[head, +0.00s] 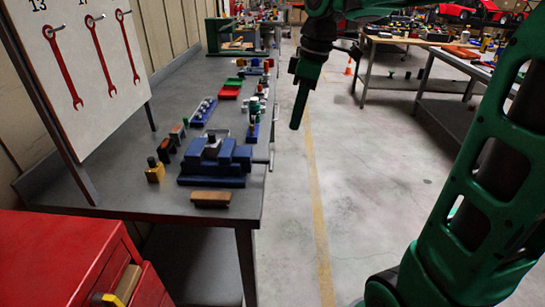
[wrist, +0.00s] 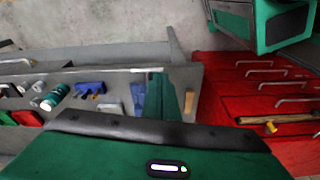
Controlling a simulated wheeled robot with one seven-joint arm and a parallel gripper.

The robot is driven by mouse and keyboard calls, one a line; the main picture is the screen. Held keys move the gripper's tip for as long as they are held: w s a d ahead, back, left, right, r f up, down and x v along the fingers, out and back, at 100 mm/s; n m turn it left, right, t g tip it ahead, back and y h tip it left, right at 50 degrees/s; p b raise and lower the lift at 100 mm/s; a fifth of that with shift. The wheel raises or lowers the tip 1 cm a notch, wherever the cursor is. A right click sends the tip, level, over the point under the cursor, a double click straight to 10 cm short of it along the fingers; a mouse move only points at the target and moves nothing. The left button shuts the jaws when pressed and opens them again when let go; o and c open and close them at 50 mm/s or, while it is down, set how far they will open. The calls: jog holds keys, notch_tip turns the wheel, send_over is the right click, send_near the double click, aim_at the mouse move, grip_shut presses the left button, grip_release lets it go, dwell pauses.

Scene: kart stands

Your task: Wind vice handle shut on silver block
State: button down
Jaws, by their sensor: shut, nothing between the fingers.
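The blue vice (head: 215,165) sits on the grey workbench near its right edge. A small silver-grey block (head: 212,145) appears to be between its jaws; whether they touch it is too small to tell. A thin metal handle (head: 271,158) shows at the vice's right side, past the bench edge. My green gripper (head: 295,126) is shut and empty. It points down in the air over the aisle, to the right of the vice and apart from the handle. In the wrist view my gripper (wrist: 158,78) partly hides the blue vice (wrist: 138,96).
Blue, red and green items line the bench behind. A red cabinet (head: 60,260) with an open drawer is at the near left. The aisle floor (head: 350,190) is clear.

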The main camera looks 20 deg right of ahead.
jog(key=w+a+n, duration=0.2)
send_near(271, 166)
jog(key=f, duration=0.4)
jog(key=a+f, duration=0.1)
jog(key=f, duration=0.1)
jog(key=shift+w+f, duration=0.25)
jog(key=shift+w, duration=0.15)
